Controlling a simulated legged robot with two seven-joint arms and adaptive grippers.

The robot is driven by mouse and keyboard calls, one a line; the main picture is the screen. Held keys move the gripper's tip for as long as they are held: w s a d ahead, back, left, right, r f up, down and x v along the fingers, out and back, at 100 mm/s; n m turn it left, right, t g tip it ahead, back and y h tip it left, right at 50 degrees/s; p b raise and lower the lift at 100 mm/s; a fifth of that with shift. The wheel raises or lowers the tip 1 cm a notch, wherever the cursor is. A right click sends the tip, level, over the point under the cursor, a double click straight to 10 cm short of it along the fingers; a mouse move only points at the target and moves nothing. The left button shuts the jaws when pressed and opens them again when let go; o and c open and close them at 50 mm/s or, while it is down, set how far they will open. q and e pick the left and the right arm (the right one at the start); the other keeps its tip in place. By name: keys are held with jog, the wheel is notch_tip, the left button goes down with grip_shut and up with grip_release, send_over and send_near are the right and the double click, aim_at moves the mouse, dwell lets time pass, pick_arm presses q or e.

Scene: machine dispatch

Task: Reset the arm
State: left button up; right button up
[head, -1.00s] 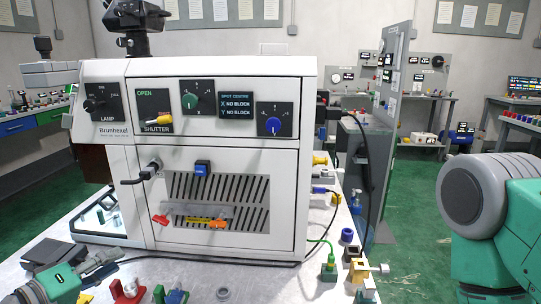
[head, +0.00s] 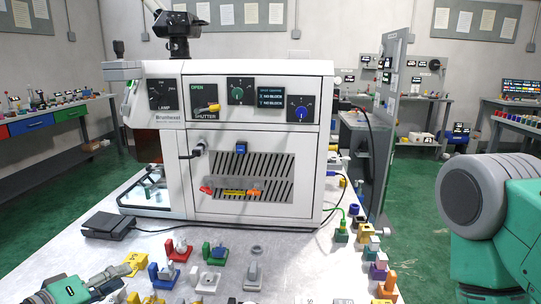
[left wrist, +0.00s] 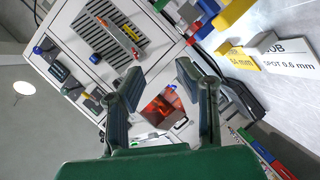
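My left gripper (head: 118,280) is at the bottom left of the head view, low over the near left part of the table. In the left wrist view its two fingers (left wrist: 160,72) are spread wide with nothing held between them. Beyond them the white Brunhexel machine (left wrist: 88,35) appears tilted, with its small orange-lit opening (left wrist: 165,105) seen between the fingers. The machine (head: 245,135) stands upright on the table in the head view, apart from my gripper. My right arm (head: 490,215) shows at the right edge, but its gripper is outside the view.
Several coloured blocks and fixtures, such as a red one (head: 178,250) and a blue one (head: 163,272), stand on the table's front part. A black pedal-like box (head: 108,226) lies left of them. A cable (head: 250,228) runs along the machine's foot.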

pick_arm(q)
jog(key=d+f+g, duration=0.1)
jog(key=f, duration=0.1)
jog(key=s+f, duration=0.1)
jog(key=f, duration=0.1)
jog(key=s+d+f+m+g+y, duration=0.1)
jog(key=f, duration=0.1)
jog(key=shift+s+d+g, duration=0.25)
jog(key=shift+d+g, duration=0.05)
jog(key=s+f+m+g+y, duration=0.2)
jog(key=s+f+g, duration=0.3)
jog(key=s+f, duration=0.4)
jog(key=s+f+m+g+y, duration=0.3)
jog(key=s+f, duration=0.6)
jog(key=s, duration=0.7)
jog(key=shift+d+m+g, duration=0.45)
jog(key=shift+m+g, duration=0.35)
jog(key=shift+g, duration=0.2)
pick_arm(e)
jog(key=shift+w+d+f, duration=0.2)
jog(key=shift+d+f, duration=0.05)
jog(key=shift+d, duration=0.35)
pick_arm(q)
jog(key=shift+w+a+f, duration=0.1)
jog(key=shift+a, duration=0.05)
jog(key=shift+w+a+f, duration=0.1)
jog(key=shift+a, duration=0.15)
pick_arm(e)
jog(key=shift+a+r, duration=0.1)
jog(key=shift+a, duration=0.35)
